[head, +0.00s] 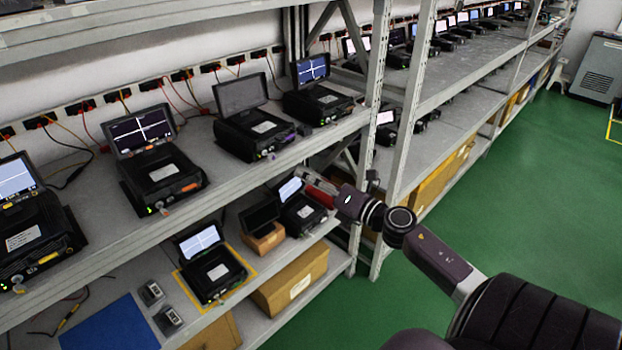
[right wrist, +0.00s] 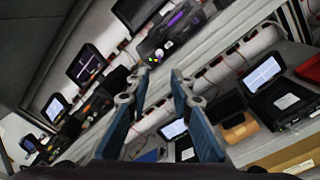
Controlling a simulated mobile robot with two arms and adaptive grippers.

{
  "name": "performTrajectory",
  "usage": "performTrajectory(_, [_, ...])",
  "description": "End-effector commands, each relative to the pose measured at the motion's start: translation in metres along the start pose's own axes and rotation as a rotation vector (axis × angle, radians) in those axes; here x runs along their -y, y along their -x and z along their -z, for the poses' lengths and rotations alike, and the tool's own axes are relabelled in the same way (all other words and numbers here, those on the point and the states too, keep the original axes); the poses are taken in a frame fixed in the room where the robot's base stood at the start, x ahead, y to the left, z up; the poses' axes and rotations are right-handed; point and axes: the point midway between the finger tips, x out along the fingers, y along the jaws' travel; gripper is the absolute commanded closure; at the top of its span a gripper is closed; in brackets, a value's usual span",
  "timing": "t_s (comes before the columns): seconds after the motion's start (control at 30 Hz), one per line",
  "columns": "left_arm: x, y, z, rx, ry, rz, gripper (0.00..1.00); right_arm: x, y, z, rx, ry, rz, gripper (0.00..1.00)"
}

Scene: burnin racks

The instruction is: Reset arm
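My right arm reaches in from the lower right of the head view to the rack. My right gripper (head: 318,186) is at the rack's front, close to a black device with a lit screen (head: 302,212) on the lower shelf; I cannot tell whether they touch. In the right wrist view the two blue fingers of this gripper (right wrist: 158,80) stand apart with nothing held between them. Its fingertips point toward the shelf edge (right wrist: 205,55) and the devices behind. My left gripper is in neither view.
The upper shelf (head: 85,215) carries several black test devices, wired at the wall. The lower shelf holds a device in a yellow-marked square (head: 212,268), a blue mat (head: 112,325) and cardboard boxes (head: 290,283). Rack posts (head: 408,105) stand near my arm. The green floor (head: 545,185) at right is clear.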

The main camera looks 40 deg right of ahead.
Motion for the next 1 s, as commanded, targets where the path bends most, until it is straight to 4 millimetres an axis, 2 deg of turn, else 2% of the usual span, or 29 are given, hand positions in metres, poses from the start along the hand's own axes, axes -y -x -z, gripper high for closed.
performTrajectory(0.2, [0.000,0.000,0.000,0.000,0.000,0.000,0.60,0.000,0.009,-0.001,0.001,0.002,0.000,0.79])
performTrajectory(0.77, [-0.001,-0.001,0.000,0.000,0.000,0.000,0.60,0.004,0.010,0.002,0.001,-0.009,0.006,0.79])
performTrajectory(0.87, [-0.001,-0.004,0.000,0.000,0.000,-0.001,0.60,0.026,0.012,0.015,0.005,-0.084,0.042,0.79])
performTrajectory(0.97, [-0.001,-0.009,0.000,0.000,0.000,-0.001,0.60,0.073,0.020,0.043,0.020,-0.238,0.122,0.79])
performTrajectory(1.0, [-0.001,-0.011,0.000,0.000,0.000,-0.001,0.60,0.096,0.025,0.060,0.027,-0.316,0.164,0.79])
